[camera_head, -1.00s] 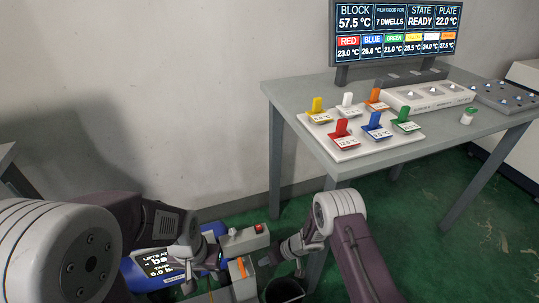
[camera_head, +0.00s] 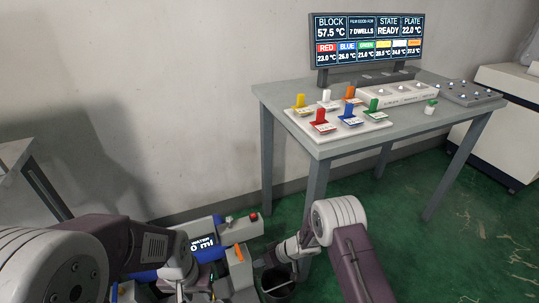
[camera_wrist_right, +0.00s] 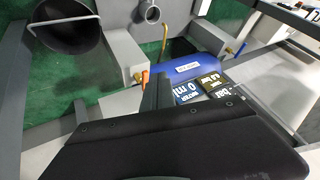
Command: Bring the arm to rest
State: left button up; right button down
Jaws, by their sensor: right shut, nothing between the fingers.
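My right arm reaches in from the bottom right in the head view. Its gripper (camera_head: 263,263) points left beside the blue machine (camera_head: 205,250), above a dark bin (camera_head: 278,283). In the right wrist view the fingers (camera_wrist_right: 156,92) are together with nothing between them. My left arm comes in from the lower left; its gripper (camera_head: 183,291) hangs low at the bottom edge, partly cut off, and its fingers cannot be made out.
A monitor (camera_head: 367,43) reads READY. Another table (camera_head: 15,153) stands at left. Green floor (camera_head: 400,190) is clear at right.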

jog(key=w+d+r+m+t, duration=0.1)
jog(key=w+d+r+t, duration=0.2)
jog(key=r, duration=0.5)
jog(key=w+d+r+m+t, duration=0.15)
jog(key=w+r, duration=0.25)
jog(key=r, duration=0.5)
jog(key=s+d+r+m+t+h, duration=0.15)
jog(key=d+r+m+h, duration=0.25)
jog(key=d+r, duration=0.5)
jog(key=s+d+f+m+g+h, duration=0.1)
jog(key=s+d+f+m+h, duration=0.15)
jog(key=s+d, duration=0.65)
jog(key=s+a+f+n+g, duration=0.1)
jog(key=s+f+g, duration=0.2)
jog(key=s, duration=0.5)
jog(key=s+f+g, duration=0.2)
jog(key=s+g, duration=0.1)
jog(key=s, duration=0.5)
notch_tip(320, 180, up, 24)
jog(key=p, duration=2.4)
jog(key=shift+a+r+n+h, duration=0.15)
jog(key=shift+r+n+h, duration=0.1)
jog(key=shift+n+h, duration=0.1)
jog(key=shift+w, duration=0.1)
